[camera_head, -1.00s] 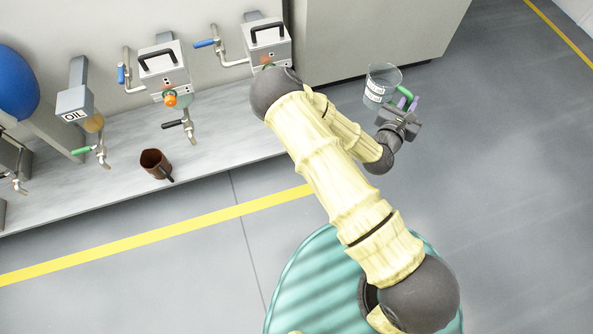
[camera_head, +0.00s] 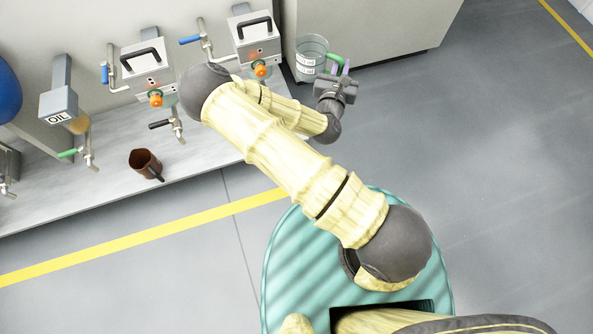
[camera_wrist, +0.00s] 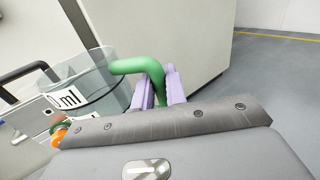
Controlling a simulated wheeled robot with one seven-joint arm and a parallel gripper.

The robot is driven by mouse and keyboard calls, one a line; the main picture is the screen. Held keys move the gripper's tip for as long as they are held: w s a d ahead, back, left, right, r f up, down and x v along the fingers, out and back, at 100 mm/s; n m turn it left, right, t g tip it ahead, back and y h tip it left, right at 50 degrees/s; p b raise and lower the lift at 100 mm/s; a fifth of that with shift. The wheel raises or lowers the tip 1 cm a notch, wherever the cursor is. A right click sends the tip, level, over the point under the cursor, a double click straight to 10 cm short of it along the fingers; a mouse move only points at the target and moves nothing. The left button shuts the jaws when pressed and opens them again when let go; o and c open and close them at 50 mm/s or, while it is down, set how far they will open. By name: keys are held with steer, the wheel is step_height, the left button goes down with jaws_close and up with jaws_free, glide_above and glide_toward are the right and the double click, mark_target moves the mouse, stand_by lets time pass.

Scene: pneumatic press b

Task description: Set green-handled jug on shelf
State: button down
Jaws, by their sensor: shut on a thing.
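The clear jug (camera_head: 310,60) with a white label and a green handle is held in front of the grey cabinet, near the right end of the shelf. My gripper (camera_head: 340,68) is shut on the green handle from the right side of the jug. In the wrist view the purple fingers (camera_wrist: 162,86) close around the green handle (camera_wrist: 140,66), and the jug (camera_wrist: 92,84) stands out to the left. The jug looks roughly upright and empty. The shelf (camera_head: 206,150) is a long grey ledge along the wall; whether the jug touches it cannot be told.
A brown mug (camera_head: 145,163) stands on the shelf. Several dispensers, including the oil dispenser (camera_head: 58,104) and one near the jug (camera_head: 252,38), have taps jutting over the shelf. The grey cabinet (camera_head: 375,30) stands behind the jug. Bare shelf lies between the mug and its right end.

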steer(key=shift+a, duration=0.2)
steer(key=s+a+f+m+h+b, duration=0.1)
steer(key=s+a+f+b, duration=0.2)
steer(key=f, duration=0.5)
steer(key=s+a+f+m+h+b, duration=0.1)
steer(key=a+f+b, duration=0.3)
steer(key=f+b, duration=0.3)
steer(key=s+a+f+m+g+h+b, duration=0.1)
steer(key=s+a+f+g+h+b, duration=0.1)
steer(key=s+f, duration=0.4)
steer(key=s+a+f+m+g+h+b, duration=0.2)
steer(key=s+f+b, duration=0.3)
steer(key=f, duration=0.9)
steer(key=shift+s+f+h, duration=0.3)
steer(key=shift+s+h, duration=0.4)
steer(key=shift+s, duration=0.25)
steer(key=w+a+b, duration=0.2)
steer(key=w, duration=0.5)
steer(key=w+a+f+b, duration=0.1)
steer(key=w+a+b, duration=0.1)
steer(key=w, duration=0.5)
steer(key=shift+w+a+b, duration=0.15)
steer(key=shift+b, duration=0.15)
